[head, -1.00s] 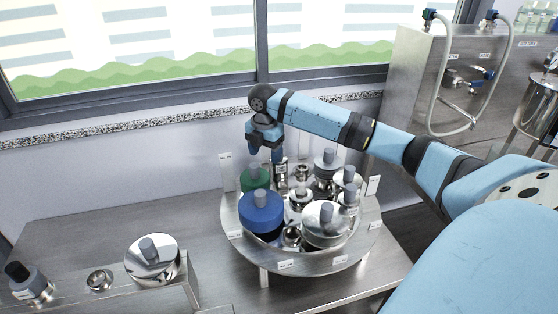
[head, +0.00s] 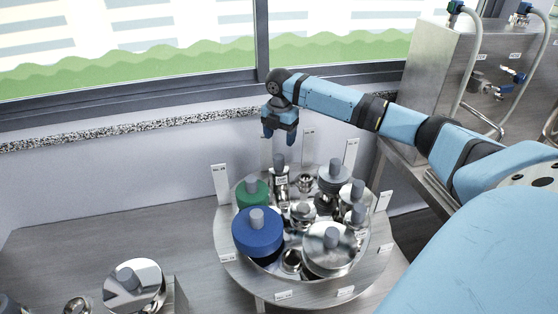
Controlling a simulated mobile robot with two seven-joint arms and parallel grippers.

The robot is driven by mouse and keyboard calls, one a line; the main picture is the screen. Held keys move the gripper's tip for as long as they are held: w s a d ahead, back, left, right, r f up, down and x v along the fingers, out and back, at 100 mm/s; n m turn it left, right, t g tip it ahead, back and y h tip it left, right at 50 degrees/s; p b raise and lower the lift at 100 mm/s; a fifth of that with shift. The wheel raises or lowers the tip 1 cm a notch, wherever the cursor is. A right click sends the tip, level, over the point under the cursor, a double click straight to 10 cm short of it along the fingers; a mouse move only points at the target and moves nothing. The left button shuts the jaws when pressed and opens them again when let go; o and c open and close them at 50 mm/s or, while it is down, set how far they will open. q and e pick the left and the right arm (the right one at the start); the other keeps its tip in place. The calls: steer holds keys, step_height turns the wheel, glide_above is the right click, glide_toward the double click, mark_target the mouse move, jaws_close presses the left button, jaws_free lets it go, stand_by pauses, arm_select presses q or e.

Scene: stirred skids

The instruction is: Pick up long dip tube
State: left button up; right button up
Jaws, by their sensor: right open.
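My right gripper (head: 280,133) is open, pointing down above the back of the round steel turntable (head: 232,262), clear of the parts on it. Nothing shows between its fingers. Below it stands a slim steel part with a grey knob (head: 281,164). I cannot tell which part is the long dip tube; it may be among the crowded steel parts, some of them hidden behind others. My left gripper is not in view.
The turntable also holds a blue-topped part (head: 257,232), a green-topped part (head: 250,191), a wide steel lid (head: 328,246) and several smaller fittings. White label tags stand around its rim. A steel lid (head: 132,286) lies at the lower left. A window and stone sill lie behind.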

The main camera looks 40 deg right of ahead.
mark_target(279, 156)
step_height(279, 156, down, 4)
steer(key=shift+r, duration=0.15)
steer(key=shift+f, duration=0.35)
steer(key=f, duration=0.4)
steer(key=shift+a+f, duration=0.2)
steer(key=shift+f, duration=0.2)
steer(key=shift+c, duration=0.5)
steer(key=shift+r, duration=0.1)
jaws_close()
